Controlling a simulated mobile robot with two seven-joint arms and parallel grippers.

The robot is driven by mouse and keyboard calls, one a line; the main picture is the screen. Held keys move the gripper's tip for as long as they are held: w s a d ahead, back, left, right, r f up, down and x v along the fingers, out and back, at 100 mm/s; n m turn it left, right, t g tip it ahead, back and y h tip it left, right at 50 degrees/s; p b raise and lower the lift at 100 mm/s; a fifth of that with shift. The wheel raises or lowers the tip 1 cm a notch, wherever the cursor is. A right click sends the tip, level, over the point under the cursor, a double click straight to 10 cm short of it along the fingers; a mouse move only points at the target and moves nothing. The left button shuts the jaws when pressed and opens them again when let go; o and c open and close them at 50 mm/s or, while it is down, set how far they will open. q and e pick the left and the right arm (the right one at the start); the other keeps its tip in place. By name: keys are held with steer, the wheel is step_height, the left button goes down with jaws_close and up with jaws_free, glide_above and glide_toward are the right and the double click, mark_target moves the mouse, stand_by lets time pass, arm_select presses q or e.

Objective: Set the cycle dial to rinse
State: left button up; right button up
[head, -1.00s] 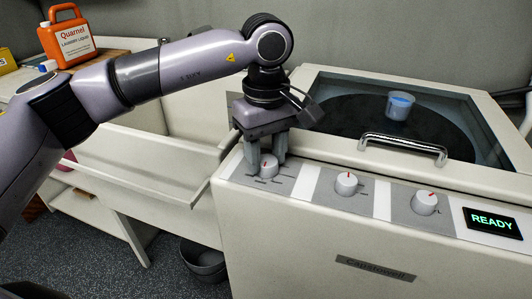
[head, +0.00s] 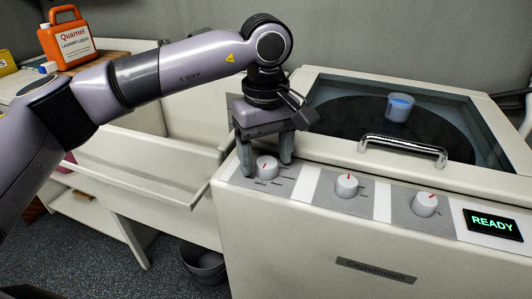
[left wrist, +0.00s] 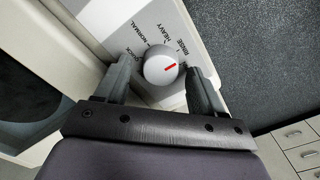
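The cycle dial (head: 266,167) is the white round knob at the left end of the washer's front panel. In the left wrist view the dial (left wrist: 160,68) has the labels QUICK, NORMAL, HEAVY and RINSE around it. Its red mark points right and slightly up, towards the RINSE end of the scale; I cannot tell exactly whether it meets the RINSE tick. My left gripper (head: 266,160) is open, with one finger on each side of the dial. In the left wrist view both fingers (left wrist: 158,84) appear spread apart from the knob. My right gripper is not in view.
Two more knobs, a middle one (head: 346,186) and a right one (head: 425,204), sit along the panel beside a READY display (head: 492,223). A chrome handle (head: 402,145) crosses the lid's front. A cup (head: 399,107) shows at the lid. An orange detergent jug (head: 65,40) stands at left.

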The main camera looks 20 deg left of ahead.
mark_target(266, 161)
arm_select(q)
step_height(266, 161, up, 7)
steer(key=shift+r, duration=0.1)
stand_by(0.5)
steer(key=shift+s, duration=0.1)
